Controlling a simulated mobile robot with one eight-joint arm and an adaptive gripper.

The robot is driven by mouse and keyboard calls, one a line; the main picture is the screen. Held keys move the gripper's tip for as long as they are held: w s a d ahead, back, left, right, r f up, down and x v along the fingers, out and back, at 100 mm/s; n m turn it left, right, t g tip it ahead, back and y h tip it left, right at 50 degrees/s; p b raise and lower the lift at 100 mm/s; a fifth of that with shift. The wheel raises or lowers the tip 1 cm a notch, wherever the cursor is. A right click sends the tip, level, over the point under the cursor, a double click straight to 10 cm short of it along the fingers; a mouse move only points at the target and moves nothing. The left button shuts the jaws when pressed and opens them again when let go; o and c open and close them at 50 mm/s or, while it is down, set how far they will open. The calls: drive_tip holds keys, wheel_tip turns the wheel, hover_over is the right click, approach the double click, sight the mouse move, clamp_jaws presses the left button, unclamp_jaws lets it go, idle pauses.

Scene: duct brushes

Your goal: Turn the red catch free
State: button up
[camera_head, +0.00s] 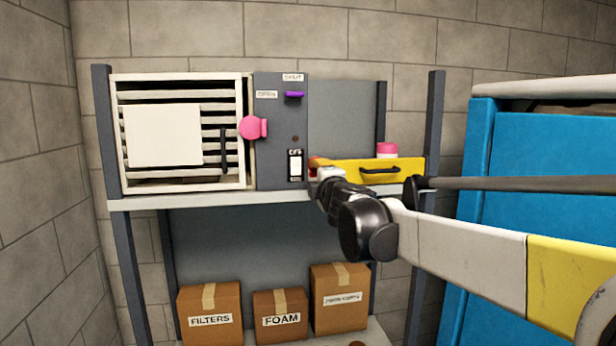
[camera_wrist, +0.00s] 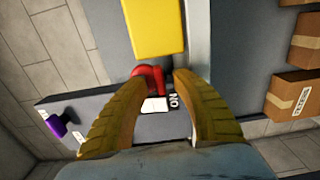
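The red catch (camera_wrist: 150,73) shows in the wrist view at the edge of the yellow drawer (camera_wrist: 154,28). In the head view only a small bit of the catch (camera_head: 313,162) shows at the drawer's left end, behind my gripper (camera_head: 322,174). In the wrist view my gripper (camera_wrist: 160,77) has its two ribbed yellow fingers apart, with the catch at or just beyond the tips. The left fingertip overlaps the catch in the picture; I cannot tell whether it touches. The yellow drawer (camera_head: 342,166) has a dark handle (camera_head: 380,170) and looks closed.
A slatted vent (camera_head: 233,165) is farther left. A pink-lidded jar (camera_head: 387,149) sits above the drawer. A blue cabinet (camera_head: 540,160) stands right.

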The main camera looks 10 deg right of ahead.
drive_tip(key=s, duration=1.2)
drive_tip(key=s+d+f+m+g+h+b, duration=0.15)
drive_tip(key=s+f+m+b, duration=0.45)
drive_tip(key=f, duration=0.6)
drive_tip(key=s+d+f+m+g+h+b, duration=0.1)
drive_tip(key=s+d+f+m+g+b, duration=0.2)
drive_tip(key=f+b, duration=0.7)
drive_tip(key=s+d+f+m+g+h+b, duration=0.15)
drive_tip(key=s+d+f+m+b, duration=0.3)
drive_tip(key=f, duration=1.05)
drive_tip(key=s+a+f+m+g+y+b, duration=0.1)
drive_tip(key=s+a+f+b, duration=0.2)
drive_tip(key=f, duration=0.6)
drive_tip(key=s+a+f+m+g+y+b, duration=0.1)
drive_tip(key=s+a+f+m+g+b, duration=0.1)
drive_tip(key=s+f+b, duration=0.4)
drive_tip(key=s+a+f+m+g+y+b, duration=0.1)
drive_tip(key=s+a+f+g+y+b, duration=0.1)
drive_tip(key=s+f, duration=0.5)
wheel_tip(320, 180, down, 6)
drive_tip(key=shift+a+r+m+b, duration=0.3)
drive_tip(key=shift+a+b, duration=0.5)
drive_tip(key=shift+b, duration=0.45)
